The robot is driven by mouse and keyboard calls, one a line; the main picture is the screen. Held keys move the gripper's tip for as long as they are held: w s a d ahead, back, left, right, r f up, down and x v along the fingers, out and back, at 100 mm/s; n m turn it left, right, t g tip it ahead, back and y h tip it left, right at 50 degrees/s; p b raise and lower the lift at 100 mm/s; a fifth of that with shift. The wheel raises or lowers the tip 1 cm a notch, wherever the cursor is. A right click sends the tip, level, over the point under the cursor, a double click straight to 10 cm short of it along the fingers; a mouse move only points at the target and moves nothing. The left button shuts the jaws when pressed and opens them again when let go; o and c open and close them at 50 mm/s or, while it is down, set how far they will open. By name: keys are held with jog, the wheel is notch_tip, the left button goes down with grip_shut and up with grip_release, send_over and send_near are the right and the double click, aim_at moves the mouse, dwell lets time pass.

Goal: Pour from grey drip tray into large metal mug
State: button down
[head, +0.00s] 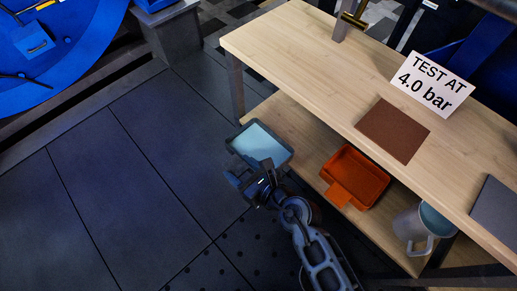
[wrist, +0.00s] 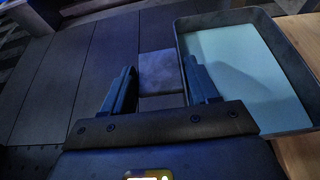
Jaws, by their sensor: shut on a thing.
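The grey drip tray (head: 286,161) is a shallow rectangle holding pale blue liquid (head: 257,143). It shows at the left end of the lower shelf, overlapping its edge; I cannot tell its height above it. In the wrist view the tray (wrist: 268,25) is at the right, with liquid (wrist: 245,75) inside. My gripper (head: 262,178) is at the tray's near side, its fingers (wrist: 160,80) on either side of a flat grey tab (wrist: 160,70) beside the tray wall. The large metal mug (head: 405,226) stands upright on the lower shelf at the right, its inside bluish, its handle toward me.
An orange tray (head: 357,178) with a tab sits on the lower shelf (head: 300,130) between the drip tray and the mug. The wooden bench top (head: 310,55) overhangs the shelf, with a brown mat (head: 393,130) and a sign (head: 432,85). The dark floor (head: 110,190) at left is clear.

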jog(key=shift+s+a+r+p, duration=0.1)
jog(key=shift+s+a+p, duration=0.25)
jog(key=shift+s+a, duration=0.75)
